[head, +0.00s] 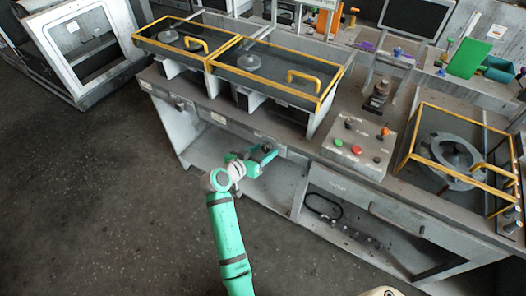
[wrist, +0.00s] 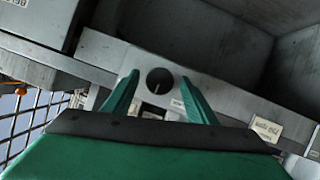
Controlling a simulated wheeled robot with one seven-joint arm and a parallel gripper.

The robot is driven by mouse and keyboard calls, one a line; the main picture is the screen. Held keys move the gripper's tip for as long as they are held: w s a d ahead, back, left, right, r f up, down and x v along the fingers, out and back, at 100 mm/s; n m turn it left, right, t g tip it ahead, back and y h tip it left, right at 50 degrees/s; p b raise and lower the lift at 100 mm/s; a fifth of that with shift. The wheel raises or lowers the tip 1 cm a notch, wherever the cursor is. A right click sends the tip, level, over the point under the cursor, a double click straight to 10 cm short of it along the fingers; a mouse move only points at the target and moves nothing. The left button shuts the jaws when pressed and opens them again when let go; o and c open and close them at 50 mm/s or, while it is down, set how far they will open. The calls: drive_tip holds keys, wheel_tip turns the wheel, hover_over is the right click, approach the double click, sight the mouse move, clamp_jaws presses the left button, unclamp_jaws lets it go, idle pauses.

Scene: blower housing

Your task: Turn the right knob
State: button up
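A round black knob (wrist: 160,81) with a light pointer mark sits on a grey panel in the wrist view. It appears between the two green fingers of my open gripper (wrist: 158,98), which seem apart from it. The pointer mark is near the lower part of the knob. In the head view my gripper (head: 266,156) is at the front face of the grey workbench (head: 235,130), below the yellow-framed covers. The knob cannot be made out there. Only one knob shows clearly in the wrist view, so I cannot tell whether it is the right one.
A control box (head: 352,158) with green, red and orange buttons stands on the bench. Yellow-framed covers (head: 268,72) lie to its left, and a yellow-framed housing (head: 455,158) to its right. Open shelves lie under the bench. The dark floor (head: 90,200) at left is clear.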

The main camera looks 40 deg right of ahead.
drive_tip(key=v, duration=1)
drive_tip(key=shift+a, duration=0.35)
drive_tip(key=shift+s+d+r, duration=0.1)
drive_tip(key=shift+s+r, duration=0.05)
drive_tip(key=shift+s, duration=0.05)
